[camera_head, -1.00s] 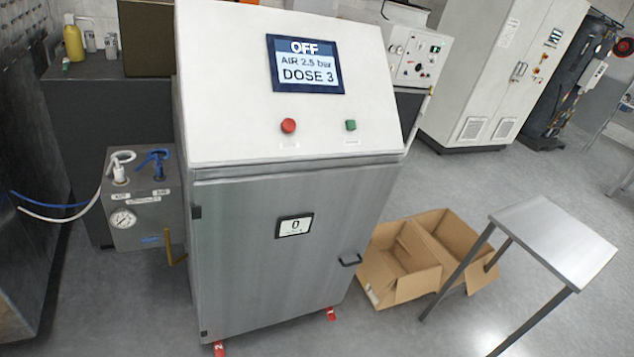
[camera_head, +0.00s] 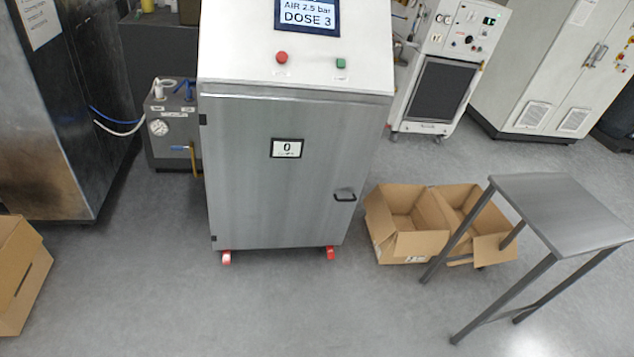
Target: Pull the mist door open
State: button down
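The mist door (camera_head: 265,205) is the grey metal front panel of the washer cabinet, in the middle of the view. It looks shut. Its small black handle (camera_head: 345,197) sits on the right side, and hinges show on its left edge. A small display reading 0 (camera_head: 287,148) is on the door. Above it, the white sloped panel (camera_head: 235,50) has a screen (camera_head: 307,14) reading AIR 2.5 bar and DOSE 3, a red button (camera_head: 281,57) and a green button (camera_head: 341,63). My gripper is not in view.
Open cardboard boxes (camera_head: 408,243) and a metal table (camera_head: 565,212) stand right of the cabinet. A grey unit with a gauge (camera_head: 172,135) stands at its left. Another carton (camera_head: 18,275) lies at far left. The floor (camera_head: 270,310) before the door is clear.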

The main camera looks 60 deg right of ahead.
aim_at(281, 172)
jog(key=z, duration=1.35)
jog(key=i, duration=1)
jog(key=z, duration=2.5)
jog(key=k, duration=0.6)
jog(key=u, duration=0.05)
